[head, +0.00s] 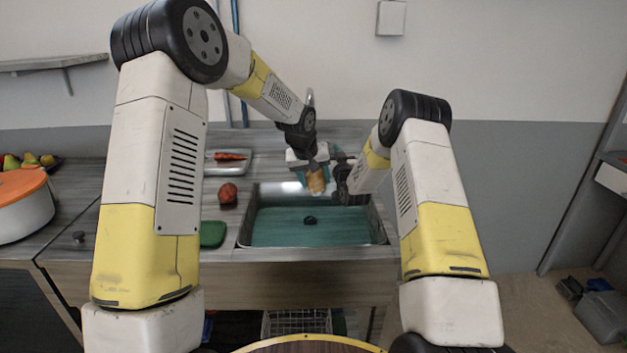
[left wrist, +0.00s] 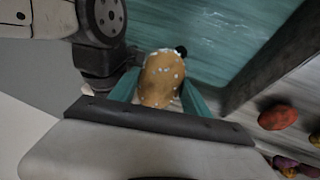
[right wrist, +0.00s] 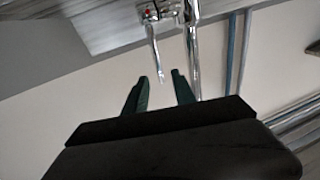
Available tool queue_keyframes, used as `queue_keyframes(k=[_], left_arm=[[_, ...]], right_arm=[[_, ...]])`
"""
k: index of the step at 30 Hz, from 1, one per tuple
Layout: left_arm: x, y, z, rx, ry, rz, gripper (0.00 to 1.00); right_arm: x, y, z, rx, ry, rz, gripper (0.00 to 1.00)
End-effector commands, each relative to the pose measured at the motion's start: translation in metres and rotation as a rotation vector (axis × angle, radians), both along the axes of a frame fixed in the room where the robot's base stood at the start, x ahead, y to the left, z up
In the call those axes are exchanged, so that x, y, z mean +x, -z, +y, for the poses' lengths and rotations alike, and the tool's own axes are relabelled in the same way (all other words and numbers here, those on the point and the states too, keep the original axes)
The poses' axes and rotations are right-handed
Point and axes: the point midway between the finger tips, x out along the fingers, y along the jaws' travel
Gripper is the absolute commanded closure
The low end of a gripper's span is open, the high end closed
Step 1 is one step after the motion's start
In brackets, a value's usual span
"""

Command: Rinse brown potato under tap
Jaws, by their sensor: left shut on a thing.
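The brown potato (head: 316,182) is held over the sink (head: 243,226) by my left gripper (head: 318,172). In the left wrist view the potato (left wrist: 160,78) sits between the teal fingers and shows pale specks; the dark drain lies beyond it. The chrome tap (head: 310,97) stands behind the sink, mostly hidden by my left arm. In the right wrist view the tap (right wrist: 191,50) shows with a red mark and a thin lever beyond the fingers. My right gripper (right wrist: 161,78) is open and empty, apart from the tap. In the head view it is close beside my left gripper.
A reddish round vegetable (head: 228,192) and a green sponge-like item (head: 212,233) lie left of the sink. A tray (head: 212,170) with a carrot stands behind them. A white pot with an orange lid (head: 20,183) is at far left. The sink's basin is otherwise clear.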

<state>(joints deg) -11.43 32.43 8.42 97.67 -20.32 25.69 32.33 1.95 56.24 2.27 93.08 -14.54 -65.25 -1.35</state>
Motion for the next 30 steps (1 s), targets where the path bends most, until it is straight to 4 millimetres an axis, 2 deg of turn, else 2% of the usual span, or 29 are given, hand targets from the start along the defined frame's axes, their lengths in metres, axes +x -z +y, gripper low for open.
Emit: queue_keyframes(k=[7,8,12,14,20,24,30], left_arm=[[0.000,0.000,-0.001,0.000,-0.001,-0.001,0.90],[0.000,0.000,-0.001,0.000,-0.001,-0.001,0.90],[0.000,0.000,-0.001,0.000,-0.001,-0.001,0.90],[0.000,0.000,-0.001,0.000,-0.001,-0.001,0.90],[0.000,0.000,-0.001,0.000,-0.001,-0.001,0.90],[0.000,0.000,-0.001,0.000,-0.001,-0.001,0.90],[0.000,0.000,-0.001,0.000,-0.001,-0.001,0.90]], right_arm=[[0.000,0.000,0.000,0.000,0.000,0.000,0.68],[0.000,0.000,0.000,0.000,0.000,0.000,0.72],[-0.002,0.000,-0.003,-0.046,-0.002,-0.011,0.99],[-0.005,0.000,-0.005,-0.112,-0.007,-0.027,1.00],[-0.029,0.003,-0.021,-0.536,-0.038,-0.153,1.00],[-0.054,0.007,-0.033,-0.895,-0.067,-0.285,1.00],[-0.089,0.015,-0.044,-1.296,-0.097,-0.473,1.00]])
